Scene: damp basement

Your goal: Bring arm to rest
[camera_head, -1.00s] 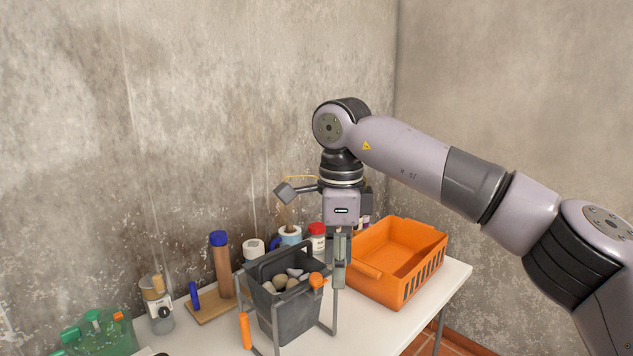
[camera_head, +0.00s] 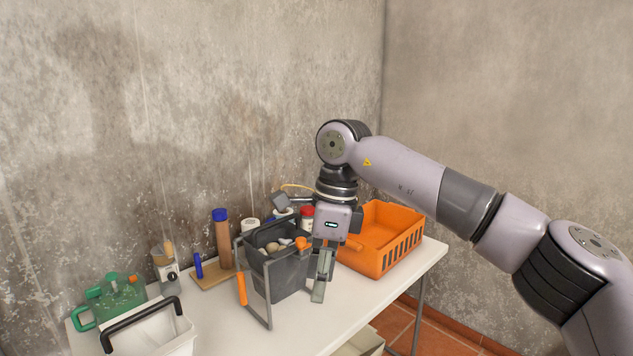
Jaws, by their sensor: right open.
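My right arm comes in from the right, and its gripper (camera_head: 322,277) points down over the table, open and empty. Its fingers are close to the right side of a dark grey bucket (camera_head: 283,279) in a metal frame; I cannot tell whether they touch it. The bucket holds several stone-like lumps and an orange-tipped item. An orange basket (camera_head: 404,252) stands just right of the gripper, partly hidden by the arm. My left gripper is not in view.
The white table (camera_head: 222,310) carries a brown bottle with a blue cap (camera_head: 222,240), a green container (camera_head: 113,298), a white bin with a black handle (camera_head: 160,335) and a small clear jar (camera_head: 166,266). Jars behind the gripper are partly hidden. Concrete walls stand behind and to the right.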

